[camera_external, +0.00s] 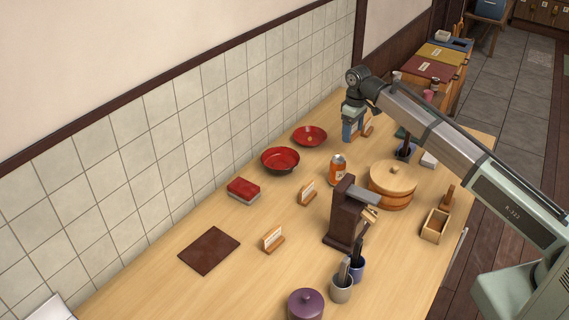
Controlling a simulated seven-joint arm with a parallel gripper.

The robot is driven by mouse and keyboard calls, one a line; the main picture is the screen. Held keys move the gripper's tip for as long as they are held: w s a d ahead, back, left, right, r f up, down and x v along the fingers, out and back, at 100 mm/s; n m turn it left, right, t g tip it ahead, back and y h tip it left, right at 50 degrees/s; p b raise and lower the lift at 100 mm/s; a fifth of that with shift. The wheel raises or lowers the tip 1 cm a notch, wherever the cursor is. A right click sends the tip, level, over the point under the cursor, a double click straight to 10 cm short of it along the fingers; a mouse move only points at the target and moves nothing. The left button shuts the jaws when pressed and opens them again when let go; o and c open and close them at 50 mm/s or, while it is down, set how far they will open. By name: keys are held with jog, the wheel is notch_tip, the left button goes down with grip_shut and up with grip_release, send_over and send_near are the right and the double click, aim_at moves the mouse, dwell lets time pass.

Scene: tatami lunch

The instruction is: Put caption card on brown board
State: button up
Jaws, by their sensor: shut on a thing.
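The brown board (209,250) lies flat and bare on the table at the front left. My gripper (356,138) is at the back of the table, far from the board. It is shut on a small caption card in a wooden stand (368,127), partly hidden behind the fingers. I cannot tell whether this card touches the table. Two similar caption cards stand on the table: one (272,239) just right of the brown board, and one (307,193) near the middle.
Two red bowls (281,160) and a red box (243,190) lie along the wall side. An orange can (338,169), a round wooden tub (392,185) and a tall dark brown stand (346,212) occupy the middle. A purple pot (306,304) and cups are in front.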

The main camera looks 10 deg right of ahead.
jog(key=s+a, duration=0.4)
jog(key=a, duration=1.1)
send_near(208, 249)
jog(key=shift+n, duration=0.3)
jog(key=shift+f, duration=3.2)
jog(key=shift+f, duration=0.1)
jog(key=o, duration=1)
notch_tip(208, 249, up, 12)
